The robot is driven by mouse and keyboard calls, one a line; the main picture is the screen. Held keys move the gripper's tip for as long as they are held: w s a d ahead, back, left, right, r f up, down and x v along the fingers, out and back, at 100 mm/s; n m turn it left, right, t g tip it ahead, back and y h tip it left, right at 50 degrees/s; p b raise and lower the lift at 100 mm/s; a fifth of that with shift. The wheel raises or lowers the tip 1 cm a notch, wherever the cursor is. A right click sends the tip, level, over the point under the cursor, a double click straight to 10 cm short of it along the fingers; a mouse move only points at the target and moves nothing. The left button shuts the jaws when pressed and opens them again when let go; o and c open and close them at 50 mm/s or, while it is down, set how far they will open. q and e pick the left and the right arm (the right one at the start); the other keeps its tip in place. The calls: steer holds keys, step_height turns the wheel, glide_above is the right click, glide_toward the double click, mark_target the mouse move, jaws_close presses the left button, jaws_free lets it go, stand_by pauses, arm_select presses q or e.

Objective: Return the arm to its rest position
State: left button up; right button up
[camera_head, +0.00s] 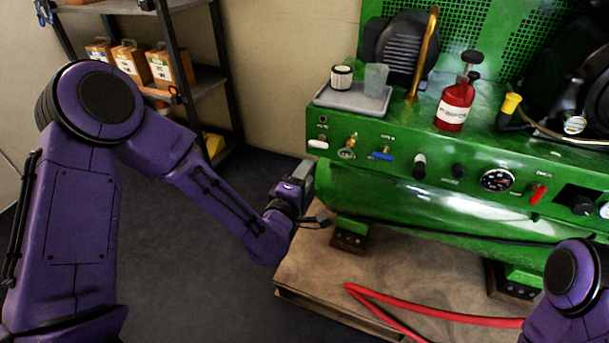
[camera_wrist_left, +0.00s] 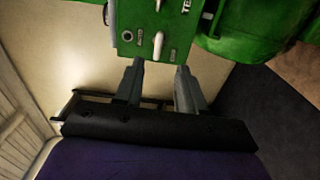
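My left arm is purple and reaches in from the left of the head view, bent at the elbow, with its forearm sloping down to the right. My left gripper (camera_head: 312,196) is beside the left end of the green machine (camera_head: 400,200), below its panel. In the left wrist view the gripper's two grey fingers (camera_wrist_left: 160,75) are apart with nothing between them. Past the fingertips is the machine's panel with a white switch (camera_wrist_left: 158,45). Whether a finger touches the machine cannot be told. Of my right arm only a purple joint shows at lower right; its gripper is out of view.
The machine stands on a wooden base (camera_head: 320,270) with a red hose (camera_head: 400,302). A grey tray (camera_head: 350,100) and a red bottle (camera_head: 456,104) sit on top. A shelf rack (camera_head: 172,60) with boxes is behind my left arm. Dark floor (camera_head: 180,280) is clear at lower left.

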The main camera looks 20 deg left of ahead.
arm_select(q)
steer(key=s+a+f+m+g+y, duration=0.15)
steer(key=s+f+m+g, duration=0.3)
steer(key=f, duration=0.45)
steer(key=s+a+f+m+g, duration=0.2)
steer(key=s+f+m+g, duration=0.1)
steer(key=s+f, duration=0.4)
steer(key=s+a+f+m+g+y, duration=0.1)
steer(key=s+a+f+g, duration=0.25)
steer(key=s+f, duration=0.5)
steer(key=s+a+f+m+g+y, duration=0.25)
steer(key=s+a+f, duration=0.2)
steer(key=s, duration=0.75)
step_height(320, 180, up, 19)
steer(key=s+g+h+p, duration=0.1)
steer(key=p, duration=2)
steer(key=shift+s+r, duration=0.2)
steer(key=shift+s, duration=0.2)
